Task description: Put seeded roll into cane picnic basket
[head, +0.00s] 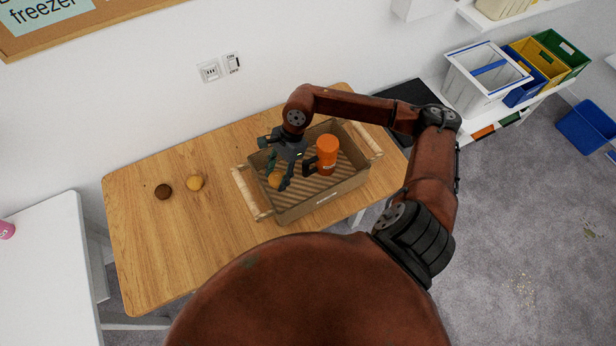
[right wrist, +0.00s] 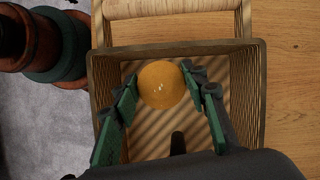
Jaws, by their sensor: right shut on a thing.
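The seeded roll, a round golden-brown bun (head: 273,181), is between the fingertips of my right gripper (head: 278,178). In the right wrist view the roll (right wrist: 161,84) sits between the two green-padded fingers, with a few pale specks on top. My right gripper is shut on it. The cane picnic basket (head: 322,202) is a brown open box with pale handles on the wooden table. The gripper and roll are inside the outline of its opening, towards its left side. I cannot tell whether the roll touches the basket floor. My left gripper is not in view.
An orange mug-like container (head: 327,150) with a dark handle stands in the basket, right of the gripper. The table's left part is otherwise clear.

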